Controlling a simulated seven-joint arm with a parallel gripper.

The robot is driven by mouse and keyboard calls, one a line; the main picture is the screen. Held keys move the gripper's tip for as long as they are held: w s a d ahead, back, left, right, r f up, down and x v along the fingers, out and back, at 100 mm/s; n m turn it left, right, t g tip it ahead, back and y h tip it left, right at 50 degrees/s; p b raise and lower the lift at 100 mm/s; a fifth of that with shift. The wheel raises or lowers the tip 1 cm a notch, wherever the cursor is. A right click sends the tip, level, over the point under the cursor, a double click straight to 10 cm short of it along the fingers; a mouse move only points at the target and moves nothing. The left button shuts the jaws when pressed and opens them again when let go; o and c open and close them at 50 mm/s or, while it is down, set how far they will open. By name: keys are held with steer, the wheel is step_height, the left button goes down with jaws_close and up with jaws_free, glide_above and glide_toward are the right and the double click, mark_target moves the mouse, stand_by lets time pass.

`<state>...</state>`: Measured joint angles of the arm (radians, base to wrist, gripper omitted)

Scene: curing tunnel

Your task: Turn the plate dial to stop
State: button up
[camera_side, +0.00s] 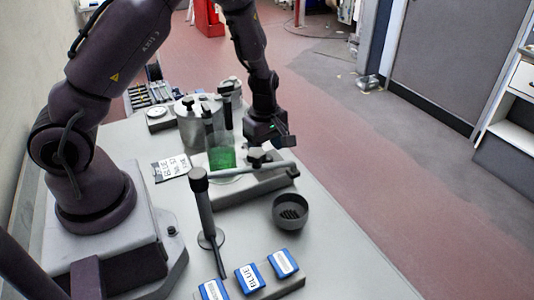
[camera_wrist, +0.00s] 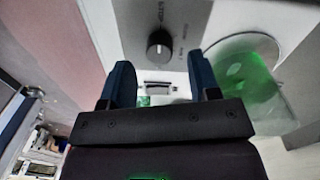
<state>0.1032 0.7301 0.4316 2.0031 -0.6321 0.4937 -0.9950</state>
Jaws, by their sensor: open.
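The dial (camera_wrist: 160,43) is a round dark knob with a white mark, on the grey panel of the plate unit (camera_wrist: 190,18). Printed words sit around it, one reading like STOP; the mark's exact setting is too small to tell. My gripper (camera_wrist: 162,74) is open and empty, its two blue-dark fingers apart, with the dial just past the fingertips and between their lines, not held.
A dark upright post (camera_side: 205,210) with a horizontal bar stands in front of the plate unit. A dark bowl (camera_side: 291,212) is to the right. Blue labelled blocks (camera_side: 250,278) lie at the front. A metal pot (camera_side: 190,128) stands behind. A card (camera_side: 171,168) lies left.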

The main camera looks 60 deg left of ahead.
step_height(320, 180, up, 10)
steer(key=shift+s, duration=0.2)
steer(key=shift+r, duration=0.1)
steer(key=s+d+r+m+t, duration=0.2)
steer(key=s+d+r+m, duration=0.3)
steer(key=s+r+m, duration=0.3)
steer(key=s+d+r+m+t, duration=0.3)
steer(key=s+r+m, duration=0.5)
steer(key=m, duration=0.4)
steer(key=shift+d+r, duration=0.45)
steer(key=shift+d, duration=0.4)
steer(key=shift+s, duration=0.1)
